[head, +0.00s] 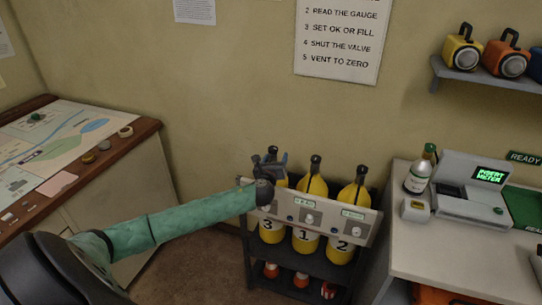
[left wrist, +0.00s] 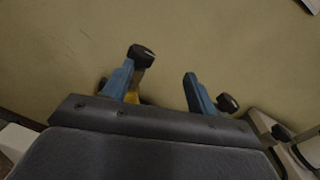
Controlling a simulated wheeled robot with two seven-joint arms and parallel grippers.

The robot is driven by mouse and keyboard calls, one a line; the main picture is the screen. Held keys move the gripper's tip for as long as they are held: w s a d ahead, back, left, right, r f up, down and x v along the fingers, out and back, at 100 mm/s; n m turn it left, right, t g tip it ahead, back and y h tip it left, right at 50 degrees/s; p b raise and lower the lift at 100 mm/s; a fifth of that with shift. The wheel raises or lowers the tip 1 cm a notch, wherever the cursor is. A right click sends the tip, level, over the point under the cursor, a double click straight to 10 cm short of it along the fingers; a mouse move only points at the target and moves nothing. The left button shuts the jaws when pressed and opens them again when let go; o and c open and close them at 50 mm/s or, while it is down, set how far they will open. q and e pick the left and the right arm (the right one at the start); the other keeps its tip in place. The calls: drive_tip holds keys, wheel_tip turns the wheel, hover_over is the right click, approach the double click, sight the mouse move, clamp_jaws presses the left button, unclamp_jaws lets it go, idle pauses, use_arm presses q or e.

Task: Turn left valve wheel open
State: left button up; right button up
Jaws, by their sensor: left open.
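A rack (head: 315,268) holds three yellow cylinders marked 3, 1 and 2 from left to right. Dark valves top the middle cylinder (head: 314,186) and the right cylinder (head: 355,194). My left gripper (head: 271,158) is at the top of the left cylinder (head: 271,232) and covers its valve wheel. In the left wrist view its blue fingers (left wrist: 158,78) are apart with nothing held between them. A dark knob (left wrist: 142,52) with yellow below it shows beside the left finger's tip. Another dark knob (left wrist: 229,103) is outside the right finger. Which valves these are, I cannot tell. My right gripper is out of view.
A white panel (head: 345,216) with knobs and green labels crosses the cylinders' front. A white desk (head: 440,257) with a meter (head: 470,190) and bottle (head: 418,177) stands right. A map table (head: 131,150) stands left. A shelf (head: 490,78) with lamps hangs upper right.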

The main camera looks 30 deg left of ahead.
sight(271, 153)
use_arm(q)
drive_tip(key=s+a+m, duration=0.1)
drive_tip(key=a+f+m, duration=0.1)
drive_tip(key=shift+s+f+m, duration=0.2)
drive_tip(key=shift+s+m, duration=0.1)
drive_tip(key=shift+s, duration=0.1)
drive_tip(key=shift+w+a, duration=0.1)
drive_tip(key=p+x, duration=0.2)
drive_tip(key=x, duration=0.4)
drive_tip(key=shift+w+a+r, duration=0.1)
drive_tip(key=shift+r, duration=0.05)
drive_tip(key=shift+w+a, duration=0.2)
drive_tip(key=shift+w, duration=0.35)
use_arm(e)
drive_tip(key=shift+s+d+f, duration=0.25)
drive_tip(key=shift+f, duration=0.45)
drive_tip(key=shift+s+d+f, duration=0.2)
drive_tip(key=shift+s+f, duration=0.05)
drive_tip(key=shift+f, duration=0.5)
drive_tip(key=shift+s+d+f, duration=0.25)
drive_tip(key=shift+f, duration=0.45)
